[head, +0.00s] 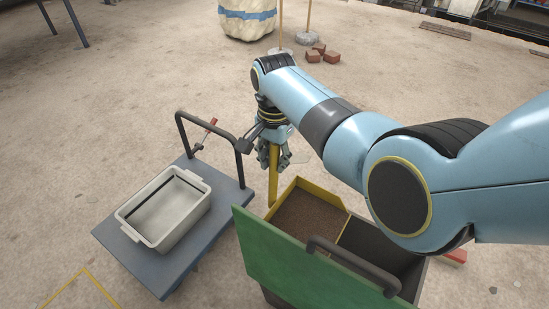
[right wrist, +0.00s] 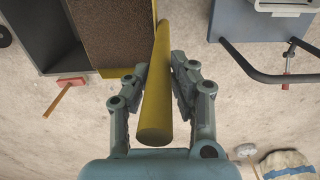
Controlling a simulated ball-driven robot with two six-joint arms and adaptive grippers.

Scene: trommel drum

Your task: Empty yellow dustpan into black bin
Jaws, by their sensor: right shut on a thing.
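The yellow dustpan (head: 273,178) has a long straight handle and a square pan filled with brown grainy material. My right gripper (head: 268,150) is shut on the handle, which also shows between the fingers in the right wrist view (right wrist: 156,100). The pan looks about level, and the brown load lies in it. The black bin (head: 385,258) is right beside the pan in the head view, with a green panel (head: 290,258) in front. It shows at the upper left of the right wrist view (right wrist: 48,35). Whether the pan overhangs the bin is unclear. My left gripper is out of view.
A blue-grey cart (head: 222,218) with a dark push handle carries a pale grey tub (head: 165,238) on the left. A red-headed tool (right wrist: 72,82) lies by the bin. Bricks (head: 322,52) and a white sack (head: 247,20) stand far back.

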